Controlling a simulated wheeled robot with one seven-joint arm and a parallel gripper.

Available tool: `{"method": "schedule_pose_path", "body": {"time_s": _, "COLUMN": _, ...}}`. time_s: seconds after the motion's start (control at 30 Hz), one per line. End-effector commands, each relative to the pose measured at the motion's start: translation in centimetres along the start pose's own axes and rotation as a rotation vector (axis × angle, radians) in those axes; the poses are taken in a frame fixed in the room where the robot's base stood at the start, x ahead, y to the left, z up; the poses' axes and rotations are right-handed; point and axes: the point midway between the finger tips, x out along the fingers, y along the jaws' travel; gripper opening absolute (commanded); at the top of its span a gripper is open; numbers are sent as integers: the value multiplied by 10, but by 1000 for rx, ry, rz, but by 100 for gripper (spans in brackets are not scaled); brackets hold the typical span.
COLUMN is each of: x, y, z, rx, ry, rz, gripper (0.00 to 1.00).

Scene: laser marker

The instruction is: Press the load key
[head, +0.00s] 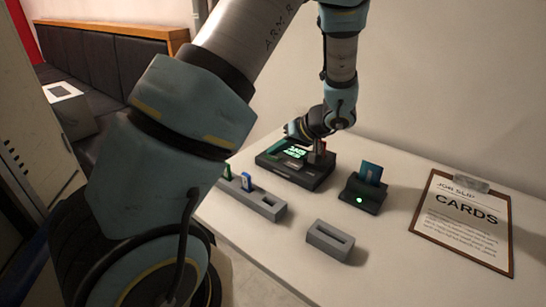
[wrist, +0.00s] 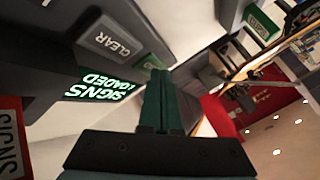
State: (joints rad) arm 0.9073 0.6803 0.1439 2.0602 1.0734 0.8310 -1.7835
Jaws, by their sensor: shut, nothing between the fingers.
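The laser marker (head: 290,172) is a dark box on the white table, with a lit green screen (head: 295,152). In the wrist view the screen (wrist: 97,86) reads "SIGNS LOADED". A grey key marked CLEAR (wrist: 112,44) sits beside it. I cannot make out a key marked load; my fingers and hand cover part of the panel. My gripper (head: 294,132) is shut and empty, close over the marker's top. In the wrist view its fingertips (wrist: 159,75) lie beside the panel edge; I cannot tell whether they touch. A red piece marked SIGNS (wrist: 12,138) stands at the left.
A dark holder (head: 362,198) with a blue card (head: 371,173) and green light stands right of the marker. A grey rack (head: 262,204) with small coloured pieces and an empty slotted block (head: 330,240) stand in front. A clipboard (head: 465,255) lies at right.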

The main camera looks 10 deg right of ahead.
Motion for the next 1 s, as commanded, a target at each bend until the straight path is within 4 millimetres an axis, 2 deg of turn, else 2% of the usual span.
{"method": "schedule_pose_path", "body": {"time_s": 0.43, "x": 0, "y": 0, "z": 0, "rx": 0, "ry": 0, "rz": 0, "gripper": 0}}
{"method": "schedule_pose_path", "body": {"time_s": 1.0, "x": -10, "y": -8, "z": -8, "rx": 0, "ry": 0, "rz": 0, "gripper": 0}}
